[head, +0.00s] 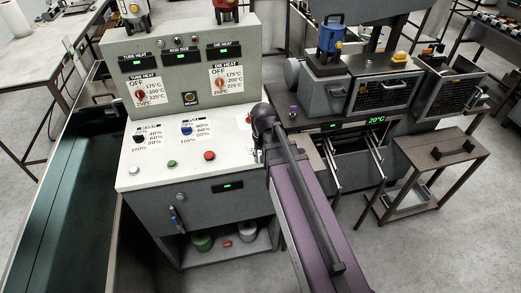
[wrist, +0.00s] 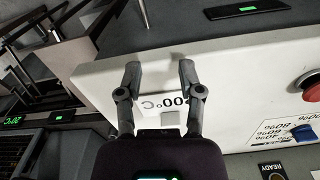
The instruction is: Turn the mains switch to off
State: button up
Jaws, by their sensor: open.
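No switch that I can read as the mains switch shows in either view. The control console (head: 150,180) has a sloping white top and an upright grey panel with rotary dials. My gripper (wrist: 158,68) is open and empty in the wrist view, over the right edge of the white top (wrist: 230,75). A white label (wrist: 160,103) reading partly "00°C" shows between its fingers. Whether a finger touches the surface I cannot tell. In the head view my arm hides the gripper and that edge of the console.
The white top carries a red button (head: 209,155), a green button (head: 172,164) and a blue knob (head: 187,130). A machine with a 20°C display (head: 376,120) stands right, beside a small brown table (head: 440,148). Floor is clear in front right.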

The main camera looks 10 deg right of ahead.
jog(key=s+f+n+b, duration=0.1)
jog(key=s+f+b, duration=0.2)
jog(key=s, duration=0.3)
jog(key=shift+s+f+n, duration=0.2)
jog(key=shift+f+n, duration=0.2)
dwell(1.2)
